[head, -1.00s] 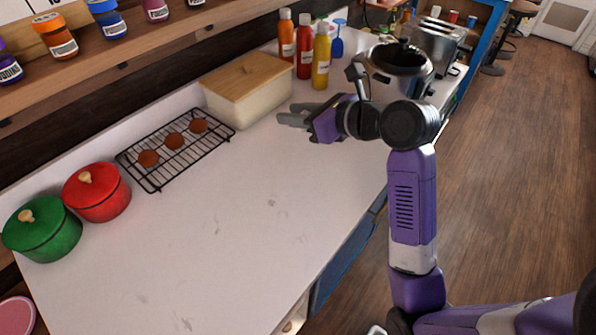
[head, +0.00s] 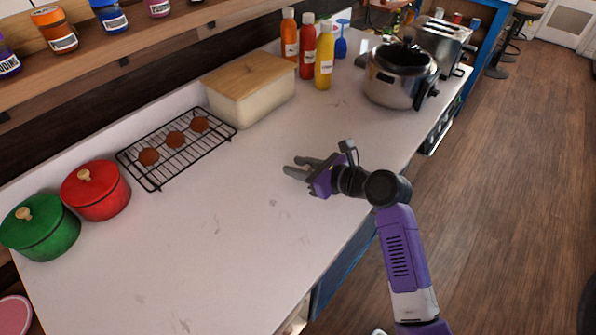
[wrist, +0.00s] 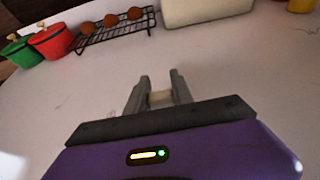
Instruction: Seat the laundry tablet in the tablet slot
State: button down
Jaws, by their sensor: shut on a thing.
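My gripper (head: 296,168) is above the white worktop, in the middle of the head view. In the wrist view its two grey fingers (wrist: 160,82) are closed on a small pale, cream-coloured block, the laundry tablet (wrist: 160,98). The tablet sits between the fingers, close to the palm. In the head view the fingers hide it. I cannot make out a tablet slot in either view.
A bread bin with a wooden lid (head: 247,98), a black rack (head: 176,147) with brown round items, and red (head: 96,192) and green (head: 38,228) pots line the back. A steel pot (head: 398,77) stands far right. The worktop's (head: 225,240) front middle is clear.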

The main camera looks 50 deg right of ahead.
jog(key=shift+f, duration=0.9)
jog(key=c, duration=1.1)
grip_release()
jog(key=shift+f, duration=0.1)
